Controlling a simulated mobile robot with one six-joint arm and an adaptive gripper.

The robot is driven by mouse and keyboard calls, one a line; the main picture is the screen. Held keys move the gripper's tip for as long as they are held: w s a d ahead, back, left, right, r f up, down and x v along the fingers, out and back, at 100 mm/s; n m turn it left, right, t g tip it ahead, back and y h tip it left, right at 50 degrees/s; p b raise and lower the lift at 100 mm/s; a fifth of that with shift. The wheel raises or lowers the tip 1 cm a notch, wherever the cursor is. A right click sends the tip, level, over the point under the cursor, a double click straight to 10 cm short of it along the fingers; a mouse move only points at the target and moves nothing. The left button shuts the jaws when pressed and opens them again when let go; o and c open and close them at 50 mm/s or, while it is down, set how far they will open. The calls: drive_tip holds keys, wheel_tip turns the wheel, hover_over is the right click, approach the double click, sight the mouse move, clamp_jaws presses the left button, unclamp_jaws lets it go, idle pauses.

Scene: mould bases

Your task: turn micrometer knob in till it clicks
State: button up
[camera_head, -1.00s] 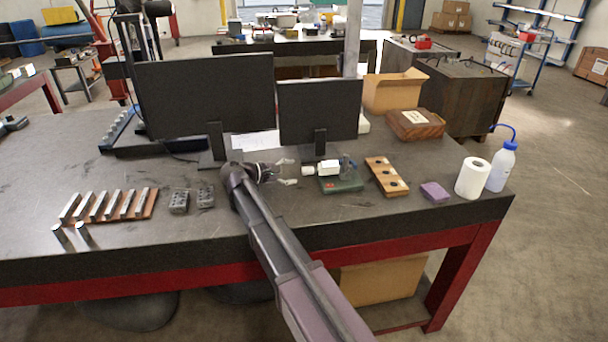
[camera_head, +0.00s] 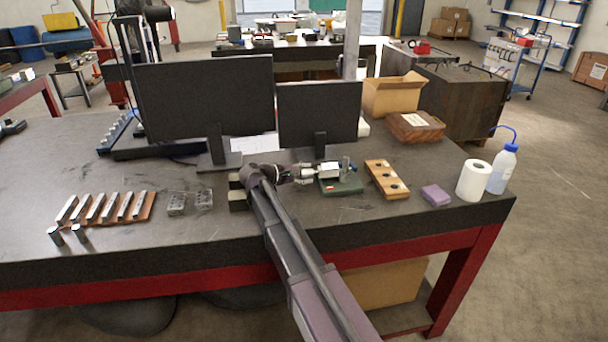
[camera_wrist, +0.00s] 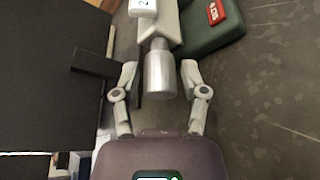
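The micrometer (camera_head: 322,171) sits on a green base (camera_head: 342,185) on the bench, with its knob end facing my gripper. In the wrist view the knob (camera_wrist: 160,75) is a smooth silver cylinder, and part of the green base (camera_wrist: 212,30) shows behind it. My gripper (camera_head: 307,174) is at the left end of the micrometer. In the wrist view my gripper (camera_wrist: 160,78) has its fingers apart, one on each side of the knob. A gap shows between the knob and the right finger; the left finger is also clear of it.
Two monitors (camera_head: 208,98) stand behind on the bench. A wooden block with holes (camera_head: 386,180), a purple block (camera_head: 436,193), a paper roll (camera_head: 473,180) and a wash bottle (camera_head: 502,167) stand to the right. Metal bars (camera_head: 104,207) lie on the left. The front middle is bare.

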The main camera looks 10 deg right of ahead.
clamp_jaws()
drive_tip(key=m+t+b, duration=0.1)
drive_tip(key=m+b, duration=0.1)
drive_tip(key=shift+f+m+h, duration=0.15)
drive_tip(key=shift+m+h, duration=0.15)
drive_tip(key=shift+m+t+b, duration=0.3)
drive_tip(key=shift+m, duration=0.2)
drive_tip(key=o, duration=0.5)
unclamp_jaws()
